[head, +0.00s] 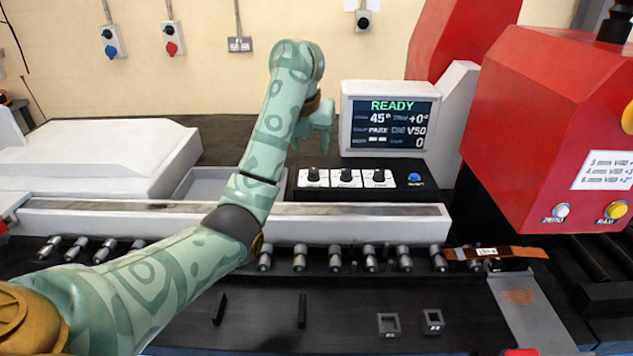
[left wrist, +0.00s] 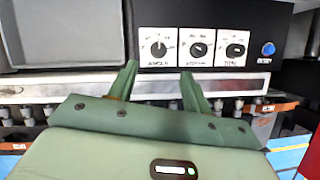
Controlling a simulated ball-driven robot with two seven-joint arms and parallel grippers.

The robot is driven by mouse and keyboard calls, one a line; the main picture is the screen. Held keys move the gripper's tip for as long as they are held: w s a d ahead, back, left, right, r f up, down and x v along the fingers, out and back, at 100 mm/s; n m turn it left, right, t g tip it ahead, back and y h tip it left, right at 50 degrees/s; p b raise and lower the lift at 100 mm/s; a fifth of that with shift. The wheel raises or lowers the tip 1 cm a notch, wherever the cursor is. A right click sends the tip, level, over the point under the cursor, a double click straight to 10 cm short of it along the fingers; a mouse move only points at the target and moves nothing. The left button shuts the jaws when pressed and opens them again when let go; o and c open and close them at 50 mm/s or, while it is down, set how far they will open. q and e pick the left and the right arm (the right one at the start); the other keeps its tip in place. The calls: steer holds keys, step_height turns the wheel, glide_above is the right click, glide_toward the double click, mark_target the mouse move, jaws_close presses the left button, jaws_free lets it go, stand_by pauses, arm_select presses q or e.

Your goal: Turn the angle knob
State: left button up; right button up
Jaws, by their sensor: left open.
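The angle knob (head: 313,175) is a small black knob on a white dial plate, the leftmost of three on the black control panel. It also shows in the left wrist view (left wrist: 159,49), its plate lettered below. My left gripper (head: 318,118) is above and behind the panel in the head view, partly hidden by its own wrist. In the left wrist view my left gripper (left wrist: 159,76) has its two green fingers apart and empty, and the angle knob appears between and beyond the tips. I see no contact. My right gripper is not in view.
The screen (head: 390,116) reads READY, 45° and +0°. Two similar knobs (head: 347,175) and a blue button (head: 414,178) sit right of the angle knob. A long pale rail (head: 330,222) runs in front. A copper bar (head: 512,252) lies at right, near the red machine (head: 550,120).

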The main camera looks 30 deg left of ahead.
mark_target(314, 170)
arm_select(q)
steer(key=b+x, duration=0.4)
steer(key=x, duration=0.5)
steer(key=shift+s, duration=0.1)
steer(key=shift+f+b, duration=0.3)
steer(key=shift+b, duration=0.05)
steer(key=shift+c, duration=0.2)
steer(key=c, duration=0.9)
